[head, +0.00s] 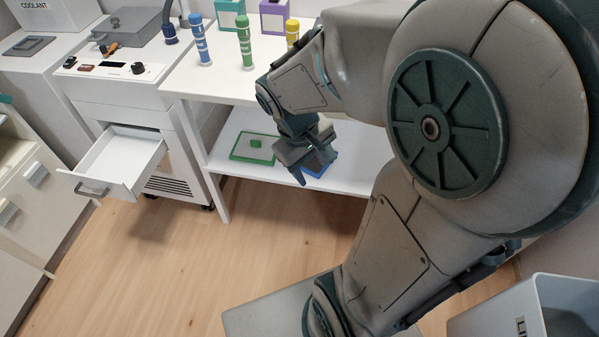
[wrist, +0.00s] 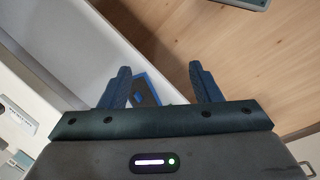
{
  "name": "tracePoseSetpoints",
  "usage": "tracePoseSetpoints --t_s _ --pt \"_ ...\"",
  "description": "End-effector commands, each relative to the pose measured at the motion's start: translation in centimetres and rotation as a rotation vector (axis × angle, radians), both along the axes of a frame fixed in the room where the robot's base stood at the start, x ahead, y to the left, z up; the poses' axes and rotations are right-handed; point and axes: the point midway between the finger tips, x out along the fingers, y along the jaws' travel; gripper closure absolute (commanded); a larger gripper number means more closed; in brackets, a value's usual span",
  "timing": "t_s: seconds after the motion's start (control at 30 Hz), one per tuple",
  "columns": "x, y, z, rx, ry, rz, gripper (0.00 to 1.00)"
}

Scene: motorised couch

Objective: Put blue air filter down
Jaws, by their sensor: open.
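The blue air filter (head: 319,170) is at the front edge of the white lower shelf (head: 225,137), mostly hidden behind my gripper (head: 308,172) in the head view. It seems to rest on the shelf, but its contact is hidden. In the wrist view part of the blue air filter (wrist: 146,91) shows low between the two dark fingers. My gripper (wrist: 159,68) is open, with the fingers apart and a gap beside the blue part.
A green-framed filter (head: 253,148) lies on the lower shelf to the left. Blue (head: 200,40), green (head: 244,42) and yellow (head: 292,33) bottles stand on the upper top. An open drawer (head: 120,163) juts out at left. A grey bin (head: 530,308) stands at lower right.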

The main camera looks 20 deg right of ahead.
Motion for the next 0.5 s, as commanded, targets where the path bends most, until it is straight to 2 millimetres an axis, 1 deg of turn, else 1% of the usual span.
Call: tracePoseSetpoints --t_s 0.03,0.2,0.37,0.5 --pt "-0.9 0.7 0.9 0.05 -0.044 -0.047 0.43" --pt "-2.9 3.1 2.6 0.197 -0.148 -0.169 0.43" --pt "-3.7 4.4 3.3 0.269 -0.195 -0.223 0.43" --pt "-3.8 4.7 3.5 0.284 -0.204 -0.235 0.43"
